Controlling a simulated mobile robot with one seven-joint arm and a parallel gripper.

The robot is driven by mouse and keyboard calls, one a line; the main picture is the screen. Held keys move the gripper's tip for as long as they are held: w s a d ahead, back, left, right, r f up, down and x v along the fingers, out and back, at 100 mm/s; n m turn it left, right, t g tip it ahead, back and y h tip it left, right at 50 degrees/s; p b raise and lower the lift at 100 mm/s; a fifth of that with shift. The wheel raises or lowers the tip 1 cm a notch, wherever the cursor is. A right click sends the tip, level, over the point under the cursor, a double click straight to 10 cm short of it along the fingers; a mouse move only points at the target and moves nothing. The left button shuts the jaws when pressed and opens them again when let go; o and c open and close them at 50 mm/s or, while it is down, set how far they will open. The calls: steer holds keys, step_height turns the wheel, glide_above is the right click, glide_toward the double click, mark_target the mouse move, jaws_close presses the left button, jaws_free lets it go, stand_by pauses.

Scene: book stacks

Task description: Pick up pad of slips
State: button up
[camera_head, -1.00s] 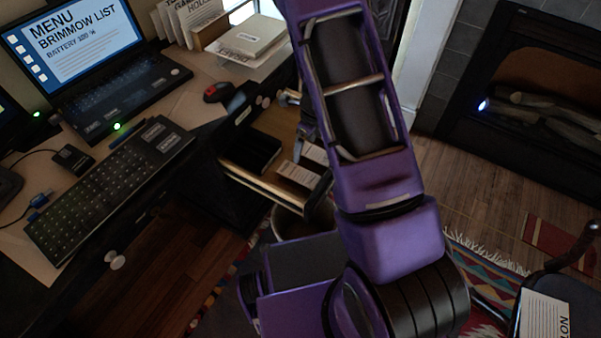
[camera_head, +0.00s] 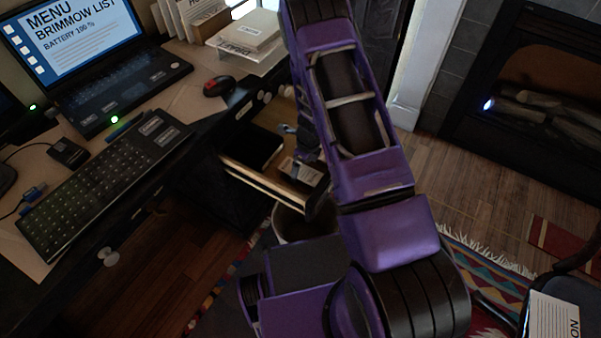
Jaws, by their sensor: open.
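An open desk drawer (camera_head: 262,181) holds a pale, labelled stack of paper (camera_head: 309,175) near its front right corner. It looks like the pad of slips, but its print is too small to read. My gripper (camera_head: 301,158) is down at the drawer, just above and behind this stack. The jaws are open, but they are small and dark here, and my arm hides part of them and the drawer's right side. I cannot tell whether a finger touches the stack.
A dark compartment (camera_head: 250,150) fills the drawer's left part. Above are the desk with a laptop (camera_head: 110,75), keyboard (camera_head: 100,185), red-black mouse (camera_head: 219,86) and a boxed stack (camera_head: 250,32). A bin (camera_head: 291,224) stands below the drawer. A chair (camera_head: 560,290) is at lower right.

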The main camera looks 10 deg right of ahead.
steer(key=c, duration=1.2)
